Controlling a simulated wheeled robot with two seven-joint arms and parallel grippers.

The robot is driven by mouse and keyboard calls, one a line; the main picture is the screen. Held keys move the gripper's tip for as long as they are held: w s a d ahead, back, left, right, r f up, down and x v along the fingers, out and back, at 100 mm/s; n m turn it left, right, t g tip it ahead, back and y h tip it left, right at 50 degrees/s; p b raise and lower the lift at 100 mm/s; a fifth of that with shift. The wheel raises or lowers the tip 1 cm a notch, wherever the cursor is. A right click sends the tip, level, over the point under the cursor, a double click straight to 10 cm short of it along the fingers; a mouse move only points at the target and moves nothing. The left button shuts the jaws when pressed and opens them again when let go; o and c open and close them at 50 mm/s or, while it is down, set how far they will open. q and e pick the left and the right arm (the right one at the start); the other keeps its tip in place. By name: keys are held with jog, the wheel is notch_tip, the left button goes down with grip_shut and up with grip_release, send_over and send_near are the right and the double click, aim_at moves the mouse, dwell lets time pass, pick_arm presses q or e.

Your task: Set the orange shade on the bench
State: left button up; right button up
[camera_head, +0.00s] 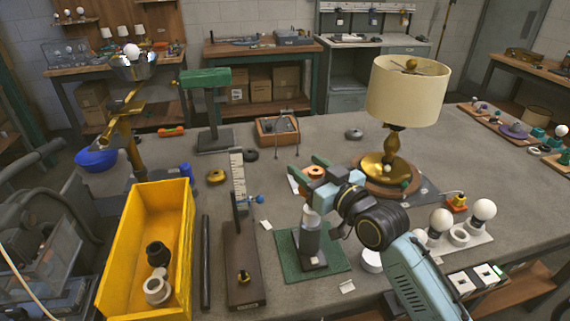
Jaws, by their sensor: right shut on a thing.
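The orange shade (317,171) is small and round with a dark opening in its top. It is between the fingers of my right gripper (310,174), which is shut on it. It is above the bench (330,140), over the upper end of a grey and white post (310,235) on a green mat (284,262). I cannot tell whether the shade touches the post. The gripper's wrist hides part of the area behind it. My left gripper is not in view.
A large lamp with a cream shade (405,92) stands behind my right gripper. White bulbs (484,209) stand at the right. A yellow bin (150,220) and an upright ruler stand (238,190) are at the left. The bench's back middle and right have bare room.

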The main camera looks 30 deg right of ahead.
jog(key=shift+r, duration=0.4)
jog(key=s+a+f+m+h, duration=0.1)
jog(key=s+a+f+h, duration=0.1)
jog(key=s+a+f, duration=0.3)
jog(key=s+a, duration=0.1)
jog(key=a, duration=0.2)
jog(key=shift+a+m+h, duration=0.15)
jog(key=shift+m+h, duration=0.25)
jog(key=w+d+r+y, duration=0.1)
jog(key=w+d, duration=0.1)
jog(key=w+d+r+n+y, duration=0.1)
jog(key=d+r, duration=0.1)
jog(key=d, duration=0.1)
jog(key=w+d+r, duration=0.1)
jog(key=w+d, duration=0.1)
jog(key=shift+w+d+r+n+y, duration=0.25)
jog(key=shift+w+d+n+y, duration=0.1)
jog(key=shift+d+n+y, duration=0.05)
jog(key=shift+w+d+r, duration=0.15)
jog(key=shift+d+r, duration=0.1)
jog(key=shift+r, duration=0.05)
jog(key=shift+f, duration=0.1)
